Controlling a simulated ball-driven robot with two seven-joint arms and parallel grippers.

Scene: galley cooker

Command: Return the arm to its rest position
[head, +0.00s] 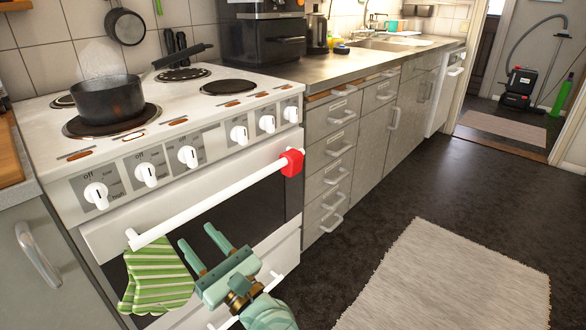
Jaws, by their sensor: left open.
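My left gripper (202,250) is in the lower middle of the head view. It is green, with its two fingers apart and nothing between them. It is in front of the oven door of the white cooker (216,138), below the white door handle (215,200). The fingers point up and left, towards the green striped oven mitt (158,279) that hangs at the handle's left end. I cannot tell whether the gripper touches the door. My right gripper is not in view.
A dark pan (107,101) sits on the front left hotplate. A red thing (291,162) is at the handle's right end. Grey drawers (328,165) stand right of the cooker. A pale rug (450,285) lies on the dark floor, which is open to the right.

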